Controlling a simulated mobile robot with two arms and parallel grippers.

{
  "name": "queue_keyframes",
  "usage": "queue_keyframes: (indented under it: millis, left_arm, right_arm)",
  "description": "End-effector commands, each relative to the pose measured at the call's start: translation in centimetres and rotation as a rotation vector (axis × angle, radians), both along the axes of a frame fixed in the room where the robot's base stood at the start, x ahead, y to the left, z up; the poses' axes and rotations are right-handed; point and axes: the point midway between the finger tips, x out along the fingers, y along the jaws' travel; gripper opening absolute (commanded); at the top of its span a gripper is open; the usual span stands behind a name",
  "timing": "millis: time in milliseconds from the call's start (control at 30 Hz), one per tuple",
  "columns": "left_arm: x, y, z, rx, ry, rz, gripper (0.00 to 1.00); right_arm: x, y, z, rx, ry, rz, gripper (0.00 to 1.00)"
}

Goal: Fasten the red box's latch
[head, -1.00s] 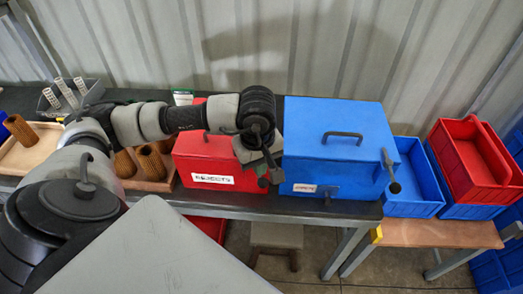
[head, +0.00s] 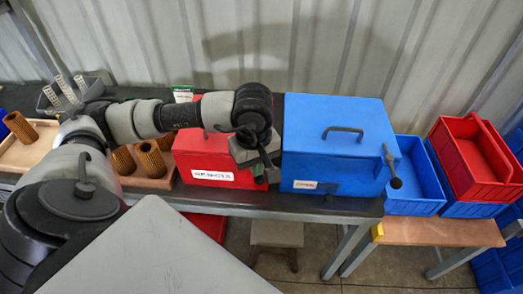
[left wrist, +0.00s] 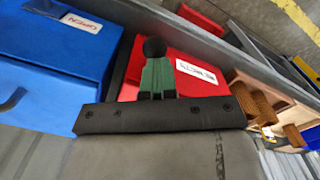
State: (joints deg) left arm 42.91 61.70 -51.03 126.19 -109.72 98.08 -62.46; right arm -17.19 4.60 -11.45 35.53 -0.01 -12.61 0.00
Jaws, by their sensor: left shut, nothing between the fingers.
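The red box (head: 207,158) stands on the dark bench with a white label on its front, partly behind my left arm. A dark round knob (head: 273,175) shows at its right front, in the gap before the blue box. The knob (left wrist: 154,47) also shows in the left wrist view, at the tips of my left gripper (left wrist: 155,64). The green fingers are shut and empty, with the knob just beyond or against them; contact is unclear. In the head view the left gripper (head: 260,179) is low by the red box's right front corner. The latch's lever is mostly hidden. My right gripper is not in view.
The blue box (head: 345,140) stands close on the right, with a top handle and a black-knobbed side lever (head: 394,178). A wooden tray (head: 150,182) with brown cartridges lies left. Blue and red bins (head: 473,160) stand far right.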

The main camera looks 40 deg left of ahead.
Motion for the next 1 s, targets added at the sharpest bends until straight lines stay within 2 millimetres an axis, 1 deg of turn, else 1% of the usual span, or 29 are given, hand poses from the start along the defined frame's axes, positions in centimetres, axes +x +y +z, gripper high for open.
queue_keyframes:
  millis: [33, 167, 233, 800, 900, 1000]
  left_arm:
    - [-0.5, -0.6, -1.1, -0.007, 0.027, -0.013, 0.00]
    - [-0.4, -0.7, -0.8, -0.008, 0.026, -0.014, 0.00]
    - [-0.4, -0.7, -0.3, -0.008, 0.026, -0.014, 0.00]
    - [-0.2, -0.5, 6.9, -0.003, 0.013, -0.009, 0.00]
    - [-0.2, -0.5, 7.6, -0.002, 0.013, -0.008, 0.00]
    - [-0.2, -0.5, 7.6, -0.002, 0.013, -0.008, 0.00]
  right_arm:
    - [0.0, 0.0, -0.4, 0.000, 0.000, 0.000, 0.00]
    - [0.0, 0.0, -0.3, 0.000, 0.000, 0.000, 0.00]
    - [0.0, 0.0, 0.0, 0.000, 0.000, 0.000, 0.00]
    - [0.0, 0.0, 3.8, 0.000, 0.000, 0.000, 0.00]
    - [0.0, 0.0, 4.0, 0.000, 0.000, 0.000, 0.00]
    - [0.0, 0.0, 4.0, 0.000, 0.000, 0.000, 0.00]
